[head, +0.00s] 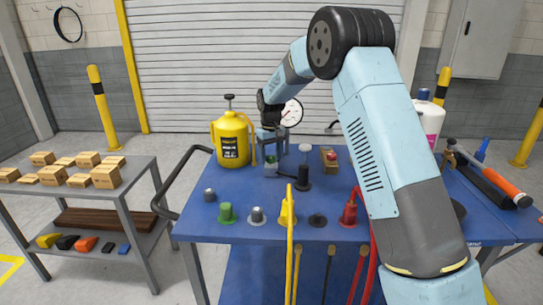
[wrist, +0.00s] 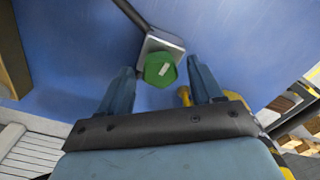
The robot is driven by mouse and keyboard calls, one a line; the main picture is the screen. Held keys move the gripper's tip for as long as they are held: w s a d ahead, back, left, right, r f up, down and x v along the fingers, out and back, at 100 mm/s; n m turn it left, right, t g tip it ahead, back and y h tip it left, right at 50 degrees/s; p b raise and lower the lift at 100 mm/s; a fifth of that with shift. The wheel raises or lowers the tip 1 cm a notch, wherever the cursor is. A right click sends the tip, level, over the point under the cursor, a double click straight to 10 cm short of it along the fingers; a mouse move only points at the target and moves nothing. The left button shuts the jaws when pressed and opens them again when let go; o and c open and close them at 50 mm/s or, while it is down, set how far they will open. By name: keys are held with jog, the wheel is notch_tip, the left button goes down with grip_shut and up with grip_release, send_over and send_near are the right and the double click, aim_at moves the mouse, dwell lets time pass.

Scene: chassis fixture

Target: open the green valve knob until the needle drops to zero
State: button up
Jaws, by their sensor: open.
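The green valve knob (wrist: 159,70) shows in the wrist view, with a pale mark on its top, on a grey metal block (wrist: 165,42). My gripper (wrist: 160,66) is open, with one finger on each side of the knob and visible gaps between. In the head view my gripper (head: 269,148) points down over the knob (head: 270,160) at the back of the blue table. Whether the fingertips are down at its height is hard to tell. A round white gauge (head: 292,112) stands behind, partly hidden by my arm; its needle reading is too small to make out.
A yellow canister (head: 231,138) stands left of my gripper on the blue table (head: 300,208). A black post (head: 303,178) and a block with a red button (head: 330,158) are to the right. Several knobs and cables line the front edge.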

aim_at(271, 157)
jog(key=shift+r, duration=0.1)
notch_tip(271, 157, up, 13)
jog(key=shift+r, duration=0.2)
dwell(0.5)
